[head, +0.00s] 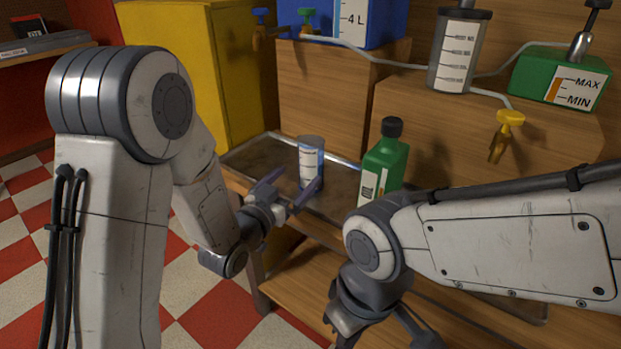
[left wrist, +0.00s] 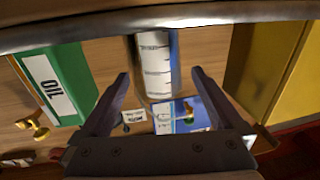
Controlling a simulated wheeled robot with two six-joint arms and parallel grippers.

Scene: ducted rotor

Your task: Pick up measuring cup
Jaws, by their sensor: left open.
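The measuring cup (head: 311,158) is a grey-blue cylinder with a white scale, upright on a metal tray (head: 254,151). My left gripper (head: 293,184) is open, its fingers pointing at the cup from the near side. In the left wrist view the cup (left wrist: 155,62) shows between the two fingertips, with a gap on each side. The gripper does not hold it; whether the tips reach past its near side I cannot tell. My right gripper (head: 372,322) is low at the front, partly hidden by its own arm, and its jaws are unclear.
A green oil bottle (head: 385,162) stands on the tray, right of the cup; it also shows in the left wrist view (left wrist: 63,85). A yellow cabinet (head: 222,75) is to the left. Wooden blocks behind bear a blue tank (head: 385,22), a grey cylinder (head: 460,50) and a green container (head: 557,75).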

